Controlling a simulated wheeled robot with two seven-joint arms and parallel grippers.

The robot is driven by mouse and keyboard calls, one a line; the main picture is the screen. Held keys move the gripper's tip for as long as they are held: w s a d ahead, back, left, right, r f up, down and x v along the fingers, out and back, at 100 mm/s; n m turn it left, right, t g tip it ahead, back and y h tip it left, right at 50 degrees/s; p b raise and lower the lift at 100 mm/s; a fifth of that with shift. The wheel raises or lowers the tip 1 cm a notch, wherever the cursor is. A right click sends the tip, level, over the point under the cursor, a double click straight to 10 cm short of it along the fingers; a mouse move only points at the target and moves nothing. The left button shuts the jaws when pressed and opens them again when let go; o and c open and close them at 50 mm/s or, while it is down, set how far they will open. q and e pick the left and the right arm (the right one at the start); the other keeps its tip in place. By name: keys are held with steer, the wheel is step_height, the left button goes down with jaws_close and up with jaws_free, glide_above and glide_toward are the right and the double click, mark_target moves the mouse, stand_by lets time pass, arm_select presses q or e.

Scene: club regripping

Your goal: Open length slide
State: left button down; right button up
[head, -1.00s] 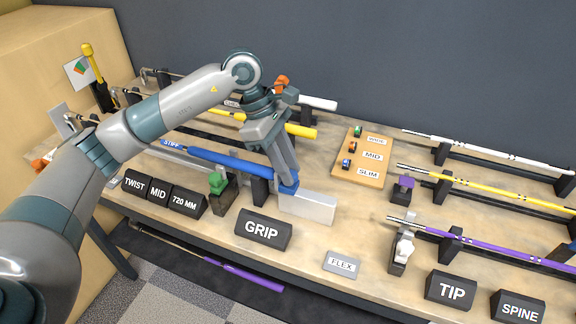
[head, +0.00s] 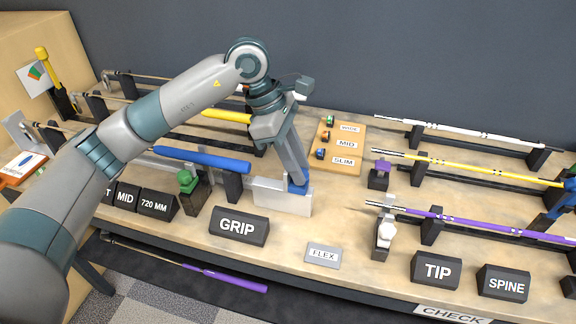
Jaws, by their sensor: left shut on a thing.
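My left gripper (head: 297,186) points down at the middle of the bench. It is shut on the small blue knob (head: 299,188) of the length slide. The pale metal slide block (head: 270,193) lies under and around the fingertips, and the fingers hide part of it. To its left, the blue club grip (head: 205,158) lies level on a dark stand, and its end is clear of the knob. The GRIP sign (head: 238,226) stands in front. My right gripper cannot be made out.
A green-topped clamp (head: 187,183) and the 720 MM sign (head: 156,204) stand to the left. The FLEX plate (head: 323,254) is in front. Purple (head: 500,225), yellow and white shafts rest on stands at right.

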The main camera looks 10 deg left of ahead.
arm_select(q)
steer(key=c, duration=1.5)
jaws_free()
steer(key=shift+o, duration=0.2)
steer(key=shift+a+r, duration=0.25)
steer(key=shift+r, duration=0.25)
steer(key=b+v, duration=0.3)
steer(key=v, duration=1.3)
steer(key=shift+b, duration=0.35)
arm_select(e)
steer(key=w+a+r+t, duration=0.2)
steer(key=w, duration=0.6)
steer(key=shift+a+r+y, duration=0.35)
steer(key=shift+a+y, duration=0.05)
arm_select(q)
steer(key=shift+a+r, duration=0.1)
steer(key=shift+r, duration=0.05)
